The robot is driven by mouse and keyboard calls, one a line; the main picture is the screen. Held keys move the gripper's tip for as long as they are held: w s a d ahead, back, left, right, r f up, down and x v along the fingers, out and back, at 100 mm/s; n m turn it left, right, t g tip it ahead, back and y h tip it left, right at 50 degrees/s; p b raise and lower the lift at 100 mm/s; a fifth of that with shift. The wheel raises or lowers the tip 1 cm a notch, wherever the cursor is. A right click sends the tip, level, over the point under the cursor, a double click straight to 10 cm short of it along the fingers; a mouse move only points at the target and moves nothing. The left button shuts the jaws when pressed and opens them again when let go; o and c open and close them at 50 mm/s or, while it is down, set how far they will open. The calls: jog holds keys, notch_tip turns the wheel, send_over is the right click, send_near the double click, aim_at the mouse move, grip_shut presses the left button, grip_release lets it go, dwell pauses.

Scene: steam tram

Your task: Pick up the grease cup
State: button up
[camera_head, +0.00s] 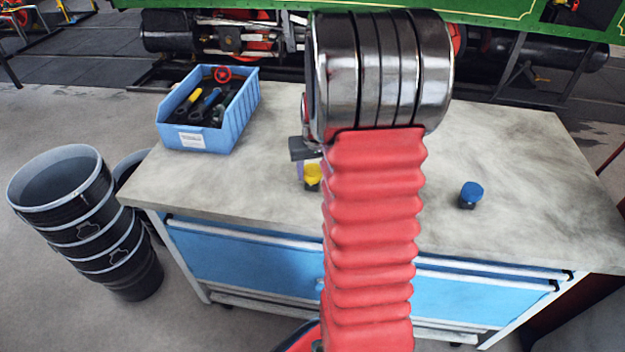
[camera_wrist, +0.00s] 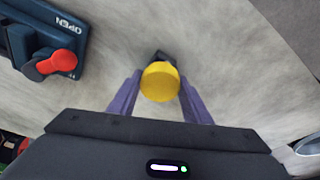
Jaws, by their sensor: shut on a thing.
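A small dark cup with a yellow cap (camera_head: 313,173), which I take to be the grease cup, is at the bench's middle, partly hidden by my arm in the head view. In the wrist view its yellow cap (camera_wrist: 160,83) sits between the two purple fingers of my gripper (camera_wrist: 159,76). My gripper is shut on it, with one finger on each side. Whether the cup touches the bench top I cannot tell. A similar dark cup with a blue cap (camera_head: 470,194) stands upright on the bench to the right, apart from my gripper.
The workbench (camera_head: 530,150) has blue drawers. A blue bin (camera_head: 230,125) with tools stands at its back left. In the wrist view, a dark blue device marked OPEN (camera_wrist: 35,45) with a red knob (camera_wrist: 62,60) is upper left. Black buckets (camera_head: 85,215) stand left. Bench right is mostly clear.

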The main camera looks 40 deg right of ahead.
aim_at(312, 169)
jog(key=shift+r, duration=0.2)
notch_tip(312, 169, up, 10)
jog(key=shift+f, duration=0.15)
jog(key=shift+a, duration=0.1)
dwell(0.7)
